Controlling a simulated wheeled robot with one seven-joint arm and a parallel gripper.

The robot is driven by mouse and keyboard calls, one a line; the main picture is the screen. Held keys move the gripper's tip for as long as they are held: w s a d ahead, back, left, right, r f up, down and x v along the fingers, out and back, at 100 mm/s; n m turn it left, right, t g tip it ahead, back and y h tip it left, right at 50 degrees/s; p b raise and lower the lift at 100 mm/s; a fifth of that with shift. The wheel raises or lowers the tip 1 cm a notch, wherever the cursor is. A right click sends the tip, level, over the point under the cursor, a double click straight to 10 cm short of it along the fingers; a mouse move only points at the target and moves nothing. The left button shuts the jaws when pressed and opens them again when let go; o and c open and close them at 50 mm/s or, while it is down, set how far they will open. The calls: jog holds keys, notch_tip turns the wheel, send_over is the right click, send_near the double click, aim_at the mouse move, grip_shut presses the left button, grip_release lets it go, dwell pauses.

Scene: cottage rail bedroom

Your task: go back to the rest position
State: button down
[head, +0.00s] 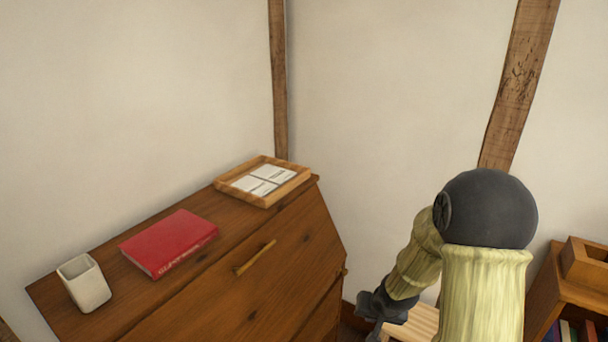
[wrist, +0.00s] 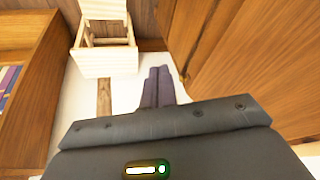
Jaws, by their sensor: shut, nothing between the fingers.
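My gripper (head: 374,330) is at the lower right of the head view, in front of the desk's right end and low beside it. Its tips run close to the bottom edge of that view. In the wrist view its two grey-purple fingers (wrist: 158,86) lie side by side, shut, with nothing between them. My arm is bent, with the forearm pointing down and to the left in the head view.
A wooden slant-front desk (head: 290,235) carries a white cup (head: 84,284), a red book (head: 168,243) and a wooden tray (head: 263,203) with cards. A pale wooden stool or chair (wrist: 104,62) stands beyond my fingers. A bookcase (head: 580,290) is at the right.

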jog(key=s+a+r+n+g+p, duration=0.1)
jog(key=s+r+n+g+p, duration=0.1)
jog(key=s+r, duration=1.1)
jog(key=s+p, duration=0.1)
jog(key=s, duration=0.1)
jog(key=shift+s+a+r+n+h, duration=0.15)
jog(key=shift+s+a+n+h, duration=0.15)
jog(key=shift+h, duration=0.1)
